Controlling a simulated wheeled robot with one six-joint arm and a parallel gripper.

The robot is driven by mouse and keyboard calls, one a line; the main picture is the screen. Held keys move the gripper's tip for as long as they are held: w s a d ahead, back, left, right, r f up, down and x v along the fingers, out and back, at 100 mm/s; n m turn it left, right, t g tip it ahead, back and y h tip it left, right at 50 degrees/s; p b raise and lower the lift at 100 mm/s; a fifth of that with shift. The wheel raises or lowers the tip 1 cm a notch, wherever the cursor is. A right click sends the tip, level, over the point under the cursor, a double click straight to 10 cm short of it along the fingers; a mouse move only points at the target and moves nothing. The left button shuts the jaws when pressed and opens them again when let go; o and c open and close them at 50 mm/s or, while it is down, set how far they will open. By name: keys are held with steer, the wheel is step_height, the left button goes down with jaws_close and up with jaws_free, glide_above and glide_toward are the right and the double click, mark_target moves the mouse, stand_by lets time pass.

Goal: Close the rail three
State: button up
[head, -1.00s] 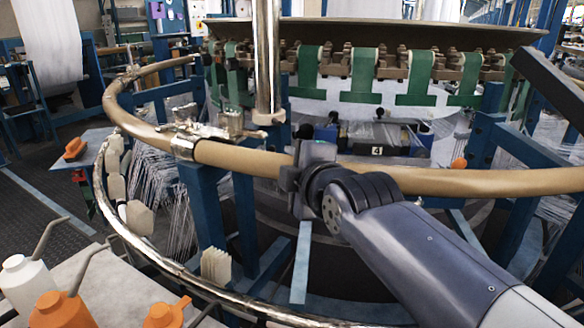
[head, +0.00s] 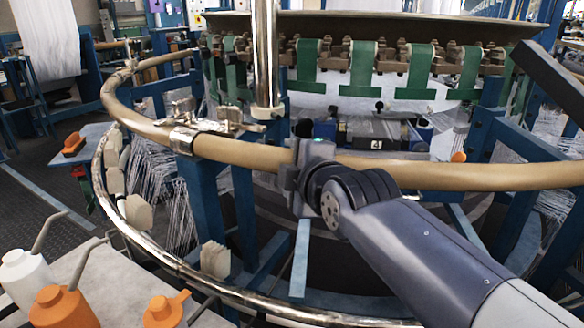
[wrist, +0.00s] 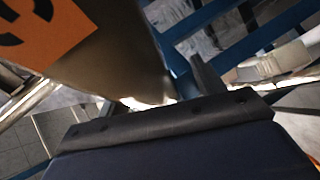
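A tan, curved tubular rail (head: 240,153) rings the front of the loom at about mid height. It has a metal clamp joint (head: 185,138) on its left part and runs on to the right behind my arm. My gripper (head: 298,172) is at the front middle of this rail and hides a short stretch of it; I cannot tell whether it touches. In the wrist view, a tan surface (wrist: 130,62) with an orange label (wrist: 55,28) bearing part of a black mark is close ahead. My fingers' opening is not clear, and no rail number is readable in full.
A shiny metal hoop (head: 140,243) curves below the rail. Blue frame posts (head: 205,205) stand under it. A vertical metal pole (head: 265,55) rises behind the rail. Bottles (head: 62,308) stand on a table at lower left. Green straps (head: 363,70) hang at the back.

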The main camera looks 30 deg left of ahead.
steer(key=shift+r, duration=0.1)
steer(key=p+v, duration=0.2)
steer(key=v, duration=0.8)
steer(key=shift+s+d, duration=0.25)
steer(key=shift+d, duration=0.05)
steer(key=b+x, duration=0.1)
steer(key=x, duration=0.8)
steer(key=shift+a+b, duration=0.1)
steer(key=shift+b, duration=0.3)
steer(key=shift+w+a, duration=0.55)
steer(key=shift+a, duration=0.05)
